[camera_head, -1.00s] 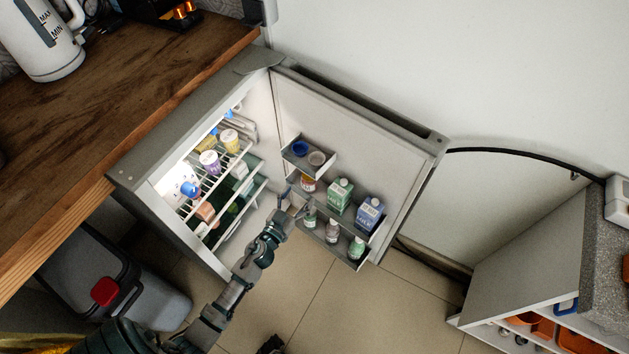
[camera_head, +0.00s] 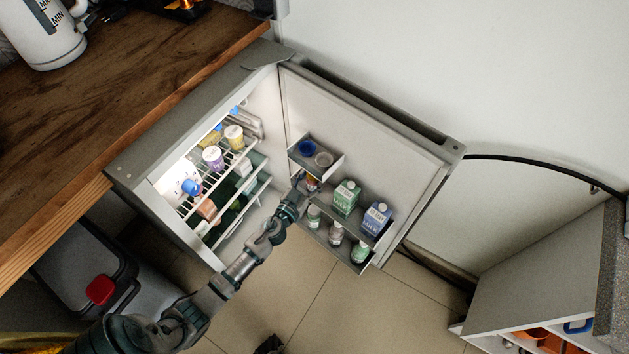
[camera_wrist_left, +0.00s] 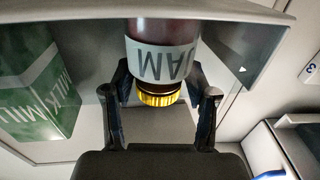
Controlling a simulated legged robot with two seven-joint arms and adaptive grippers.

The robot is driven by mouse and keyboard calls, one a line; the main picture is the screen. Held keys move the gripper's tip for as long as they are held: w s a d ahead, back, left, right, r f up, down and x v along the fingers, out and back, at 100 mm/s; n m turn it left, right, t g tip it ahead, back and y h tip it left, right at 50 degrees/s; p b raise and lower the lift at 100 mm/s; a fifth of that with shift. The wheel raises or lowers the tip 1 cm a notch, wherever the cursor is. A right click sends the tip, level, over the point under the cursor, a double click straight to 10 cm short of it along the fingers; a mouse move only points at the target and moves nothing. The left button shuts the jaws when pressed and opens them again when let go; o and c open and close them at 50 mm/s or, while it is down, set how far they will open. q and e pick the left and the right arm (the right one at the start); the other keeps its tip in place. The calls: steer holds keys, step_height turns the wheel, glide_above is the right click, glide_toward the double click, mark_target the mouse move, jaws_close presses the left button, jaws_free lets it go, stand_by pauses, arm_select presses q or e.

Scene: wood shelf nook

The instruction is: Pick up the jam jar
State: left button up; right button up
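The jam jar (camera_head: 313,183) stands in the fridge door's shelf, partly hidden by my left gripper (camera_head: 301,186) in the head view. In the left wrist view the jam jar (camera_wrist_left: 162,58) appears upside down, with dark red contents, a pale JAM label and a yellow lid. My left gripper (camera_wrist_left: 160,88) has one finger on each side of the jar near its lid end. The fingers are spread, with gaps visible beside the lid; whether the fingertips touch the jar is unclear. My right gripper is not seen.
A green milk carton (camera_head: 346,197) stands right beside the jar, with a blue carton (camera_head: 376,218) further right. Several small bottles stand in the door's lower shelf (camera_head: 347,258). The fridge door (camera_head: 380,140) is open.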

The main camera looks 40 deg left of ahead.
arm_select(q)
steer(key=shift+d+r, duration=0.1)
steer(key=shift+d, duration=0.2)
steer(key=c, duration=0.8)
steer(key=shift+d, duration=0.15)
jaws_close()
